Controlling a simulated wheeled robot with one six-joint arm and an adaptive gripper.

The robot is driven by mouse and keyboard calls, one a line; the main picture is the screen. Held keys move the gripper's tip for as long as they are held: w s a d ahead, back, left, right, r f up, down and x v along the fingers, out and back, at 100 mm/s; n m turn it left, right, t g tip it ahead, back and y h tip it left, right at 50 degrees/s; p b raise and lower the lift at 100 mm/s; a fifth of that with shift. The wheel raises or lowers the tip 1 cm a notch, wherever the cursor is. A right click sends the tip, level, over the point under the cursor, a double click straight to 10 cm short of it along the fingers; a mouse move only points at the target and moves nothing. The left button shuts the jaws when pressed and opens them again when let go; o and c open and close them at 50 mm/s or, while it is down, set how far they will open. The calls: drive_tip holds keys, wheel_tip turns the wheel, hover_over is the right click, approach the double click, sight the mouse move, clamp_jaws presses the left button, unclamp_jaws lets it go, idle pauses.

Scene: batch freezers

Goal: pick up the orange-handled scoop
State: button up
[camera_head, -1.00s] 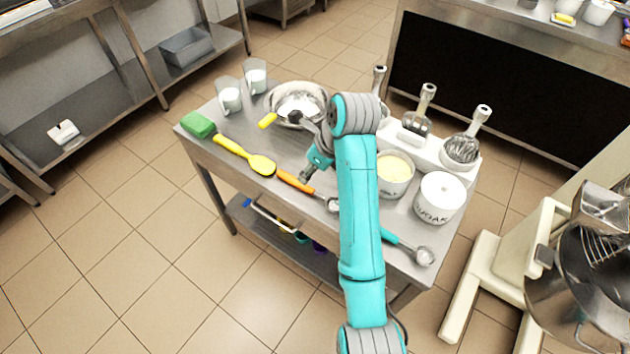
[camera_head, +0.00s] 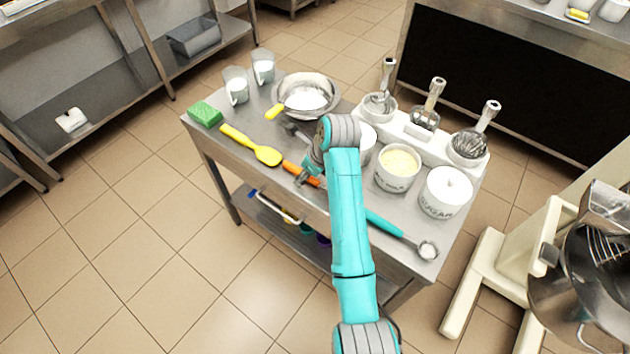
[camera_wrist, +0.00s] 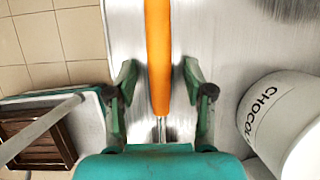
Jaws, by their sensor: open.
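The orange-handled scoop (camera_head: 293,169) lies on the metal table near its front edge, and my arm hides much of it in the head view. In the wrist view its orange handle (camera_wrist: 158,58) runs up the middle of the picture, with a thin metal shaft below it. My gripper (camera_wrist: 159,82) is open, with one finger on each side of the handle and a gap on both sides. In the head view my gripper (camera_head: 305,181) is over the scoop. The scoop's bowl is hidden.
A yellow spatula (camera_head: 252,146) lies left of the scoop, and a teal-handled scoop (camera_head: 385,224) lies right. A white canister (camera_wrist: 280,118) marked "CHOCOL" stands close on the right in the wrist view. A metal bowl (camera_head: 333,98) and a sugar canister (camera_head: 445,197) stand behind.

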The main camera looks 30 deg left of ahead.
drive_tip(key=shift+c, duration=0.3)
clamp_jaws()
